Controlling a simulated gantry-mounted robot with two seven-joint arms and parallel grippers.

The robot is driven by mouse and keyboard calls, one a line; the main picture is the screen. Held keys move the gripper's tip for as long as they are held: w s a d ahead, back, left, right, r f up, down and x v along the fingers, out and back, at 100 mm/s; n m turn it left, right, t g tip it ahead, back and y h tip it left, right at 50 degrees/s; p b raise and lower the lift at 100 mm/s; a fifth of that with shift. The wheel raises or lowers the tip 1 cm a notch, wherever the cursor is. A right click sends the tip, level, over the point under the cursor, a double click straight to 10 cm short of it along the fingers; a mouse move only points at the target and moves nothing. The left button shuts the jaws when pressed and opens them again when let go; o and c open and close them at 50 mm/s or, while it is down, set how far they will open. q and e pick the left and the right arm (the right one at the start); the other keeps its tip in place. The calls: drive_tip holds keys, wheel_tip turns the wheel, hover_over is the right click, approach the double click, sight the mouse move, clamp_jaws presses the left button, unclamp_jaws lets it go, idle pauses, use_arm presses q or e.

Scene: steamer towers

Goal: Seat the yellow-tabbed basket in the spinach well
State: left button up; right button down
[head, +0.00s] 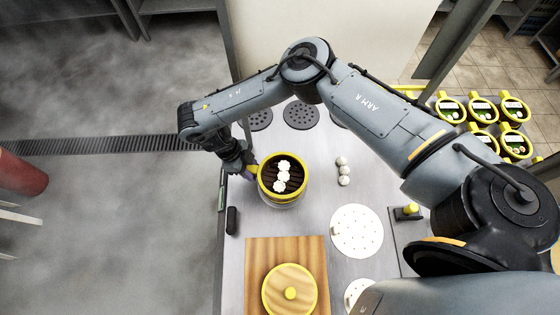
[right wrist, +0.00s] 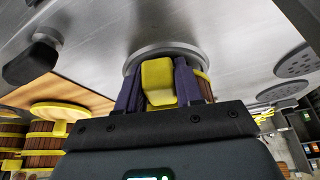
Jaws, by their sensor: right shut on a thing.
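The basket (head: 306,180) has a yellow rim, a dark slatted floor and three white buns inside. It looks level at the left side of the steel counter. My right gripper (head: 251,171) comes from the left and is shut on the basket's yellow tab (right wrist: 158,80), which stands between its purple fingers in the right wrist view. A round grey metal ring (right wrist: 166,48) shows just beyond the tab, below or around the basket. I cannot tell whether the basket rests in it. No label naming the spinach well is readable. My left gripper is out of view.
Dark perforated discs (head: 302,115) lie at the counter's back. Several loose buns (head: 343,171) and a white perforated sheet (head: 357,230) lie to the right. A wooden board (head: 285,247) with a yellow-rimmed lid (head: 290,278) is in front. A small black object (head: 232,220) sits at the left edge.

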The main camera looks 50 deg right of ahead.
idle(0.3)
drive_tip(key=shift+f+b, duration=0.45)
drive_tip(key=shift+f, duration=0.1)
drive_tip(key=shift+f+b, duration=0.55)
drive_tip(key=shift+f, duration=0.15)
idle(0.4)
drive_tip(key=c, duration=0.8)
unclamp_jaws()
drive_tip(key=shift+o, duration=0.8)
